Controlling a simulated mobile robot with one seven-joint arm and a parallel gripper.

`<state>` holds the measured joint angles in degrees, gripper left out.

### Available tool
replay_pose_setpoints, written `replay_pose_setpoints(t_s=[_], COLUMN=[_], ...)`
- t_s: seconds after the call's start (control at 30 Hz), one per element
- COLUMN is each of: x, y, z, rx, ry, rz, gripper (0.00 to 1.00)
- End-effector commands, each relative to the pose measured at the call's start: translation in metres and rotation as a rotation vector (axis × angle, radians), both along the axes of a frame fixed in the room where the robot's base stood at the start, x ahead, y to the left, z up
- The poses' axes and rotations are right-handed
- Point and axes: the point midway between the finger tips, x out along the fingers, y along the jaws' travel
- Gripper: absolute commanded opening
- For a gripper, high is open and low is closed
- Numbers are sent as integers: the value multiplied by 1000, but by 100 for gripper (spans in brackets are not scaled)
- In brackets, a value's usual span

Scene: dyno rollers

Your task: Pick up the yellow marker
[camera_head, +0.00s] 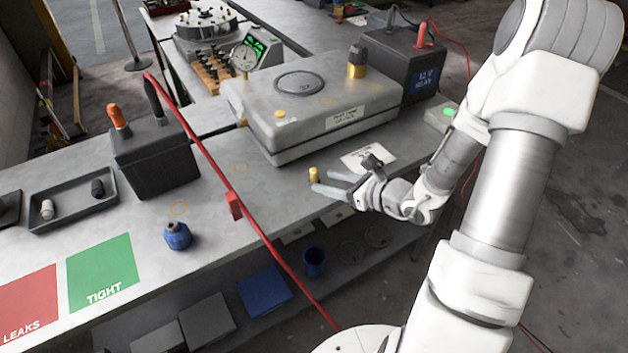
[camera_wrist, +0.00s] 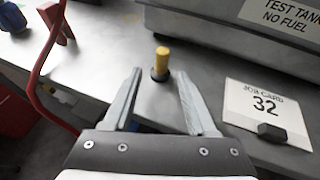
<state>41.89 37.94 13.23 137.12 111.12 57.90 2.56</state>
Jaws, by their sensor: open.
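The yellow marker (camera_head: 314,174) stands upright on the grey bench top, in front of the grey metal tank. In the wrist view the marker (camera_wrist: 161,62) has a yellow top and a dark base, and it stands just beyond the fingertips, roughly centred between them. My gripper (camera_head: 331,184) is low over the bench near its front edge, its fingers pointing left towards the marker. In the wrist view my gripper (camera_wrist: 157,72) is open, with nothing between its fingers.
The tank (camera_head: 310,105) stands behind the marker. A card reading 32 (camera_wrist: 267,113) lies to its right with a dark object on its edge. A red cable (camera_head: 205,150) crosses the bench to the left. A blue object (camera_head: 177,236) stands farther left. Bench around the marker is clear.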

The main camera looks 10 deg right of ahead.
Motion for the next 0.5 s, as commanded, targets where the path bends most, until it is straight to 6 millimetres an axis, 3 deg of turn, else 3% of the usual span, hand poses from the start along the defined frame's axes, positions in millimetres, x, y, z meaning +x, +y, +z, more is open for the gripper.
replay_pose_setpoints(t_s=[0.5], x=[42], y=[28], z=[-19], rx=[0], ry=[0], rz=[1], gripper=[57])
